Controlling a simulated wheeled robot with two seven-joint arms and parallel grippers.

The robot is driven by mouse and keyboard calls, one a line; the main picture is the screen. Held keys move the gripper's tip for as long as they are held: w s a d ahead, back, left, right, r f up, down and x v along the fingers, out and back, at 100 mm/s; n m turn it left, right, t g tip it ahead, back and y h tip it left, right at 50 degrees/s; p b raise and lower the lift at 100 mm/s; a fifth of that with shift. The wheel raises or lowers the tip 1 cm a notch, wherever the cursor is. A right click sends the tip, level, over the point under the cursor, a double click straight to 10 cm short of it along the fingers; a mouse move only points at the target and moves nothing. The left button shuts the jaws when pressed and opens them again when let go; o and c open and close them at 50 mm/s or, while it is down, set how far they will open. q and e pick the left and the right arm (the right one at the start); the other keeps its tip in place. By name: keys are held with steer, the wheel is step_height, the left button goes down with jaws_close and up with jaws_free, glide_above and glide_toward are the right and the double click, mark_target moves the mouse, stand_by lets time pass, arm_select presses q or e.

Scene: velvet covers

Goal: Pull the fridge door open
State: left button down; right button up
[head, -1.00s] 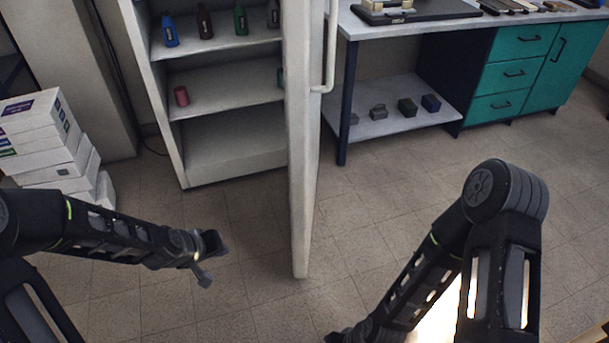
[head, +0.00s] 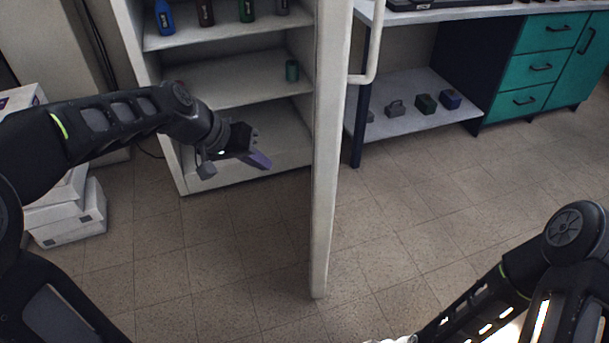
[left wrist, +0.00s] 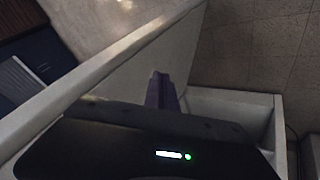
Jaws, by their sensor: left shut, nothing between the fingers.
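The white fridge (head: 150,110) stands at the upper middle of the head view, with its shelves showing. Its door (head: 328,180) stands open, seen nearly edge-on, with the handle (head: 374,50) on its right face. My left gripper (head: 262,160) is shut and empty, in front of the fridge's lower part and left of the door's inner face, apart from it in the head view. In the left wrist view the shut fingers (left wrist: 161,88) point towards the door (left wrist: 130,62). My right gripper is at the bottom edge of the head view, mostly cut off.
White boxes (head: 75,215) are stacked at the left. A workbench with teal drawers (head: 530,68) is at the right. The floor in front is clear.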

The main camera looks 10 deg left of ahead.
arm_select(q)
steer(key=shift+f, duration=0.1)
